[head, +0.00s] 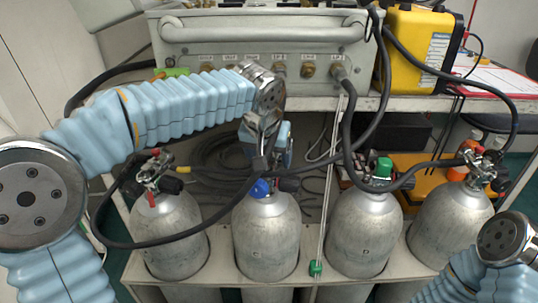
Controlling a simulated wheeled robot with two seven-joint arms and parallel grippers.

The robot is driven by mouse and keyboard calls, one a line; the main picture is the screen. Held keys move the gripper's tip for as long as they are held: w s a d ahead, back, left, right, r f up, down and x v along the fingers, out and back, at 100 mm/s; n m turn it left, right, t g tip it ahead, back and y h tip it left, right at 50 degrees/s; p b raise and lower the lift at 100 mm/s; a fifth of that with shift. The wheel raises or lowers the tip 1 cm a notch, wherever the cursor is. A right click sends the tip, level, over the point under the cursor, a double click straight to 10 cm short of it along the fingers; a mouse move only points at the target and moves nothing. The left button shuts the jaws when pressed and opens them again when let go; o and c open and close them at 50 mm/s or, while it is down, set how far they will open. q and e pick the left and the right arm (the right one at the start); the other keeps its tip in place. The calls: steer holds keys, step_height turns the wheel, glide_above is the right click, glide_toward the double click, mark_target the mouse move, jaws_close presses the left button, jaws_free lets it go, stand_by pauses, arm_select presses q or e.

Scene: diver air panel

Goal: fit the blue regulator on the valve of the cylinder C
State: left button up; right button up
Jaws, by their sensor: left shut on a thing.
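My left gripper (262,153) reaches in from the left and points down over the second cylinder from the left (266,238). It is shut on the dark body of the blue regulator, whose round blue knob (260,188) faces me at that cylinder's valve. The jaws and hose hide most of the valve, so I cannot tell whether the regulator is seated. The third cylinder (364,235) carries a green cap-like part (383,168) at its valve. My right gripper is out of view.
The leftmost cylinder (168,236) and the rightmost cylinder (450,228) carry red-marked fittings. Black hoses (130,243) loop around the valves. The grey panel (260,48) and a yellow case (420,48) stand on the shelf above. A thin upright rod stands between the middle cylinders.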

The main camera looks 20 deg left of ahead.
arm_select(q)
steer(key=shift+f+b, duration=0.35)
steer(key=o, duration=1.5)
steer(key=shift+f, duration=0.1)
steer(key=p+v, duration=0.2)
steer(key=v, duration=1.2)
